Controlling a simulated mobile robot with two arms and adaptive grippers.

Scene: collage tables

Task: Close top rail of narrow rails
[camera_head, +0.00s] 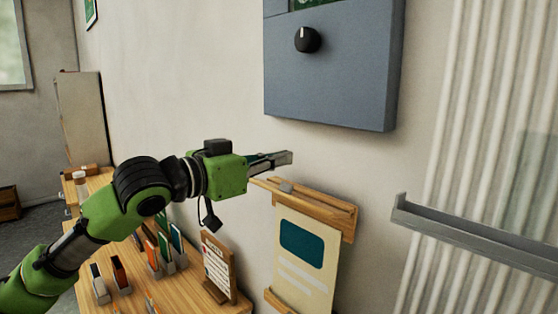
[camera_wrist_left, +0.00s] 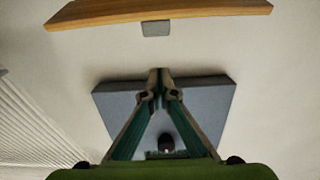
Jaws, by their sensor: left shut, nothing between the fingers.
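The wooden top rail (camera_head: 335,214) is fixed to the wall, with a thin front bar and a small grey clip (camera_head: 287,188) near its left part. A cream poster (camera_head: 305,262) with a dark teal block hangs below it. My left gripper (camera_head: 290,157) is shut and empty, just above the rail's left part and apart from it. In the left wrist view the fingers (camera_wrist_left: 160,75) meet at the tips. A wooden rail (camera_wrist_left: 160,10) with a grey tab (camera_wrist_left: 155,28) spans the top of that view, clear of the fingertips. I cannot tell how far the rail is open.
A blue-grey wall box (camera_head: 330,80) with a black knob (camera_head: 307,39) hangs above the gripper. A grey metal rail (camera_head: 470,240) projects at the right. A wooden table (camera_head: 185,292) with card holders and a framed sign (camera_head: 218,268) stands below my left arm.

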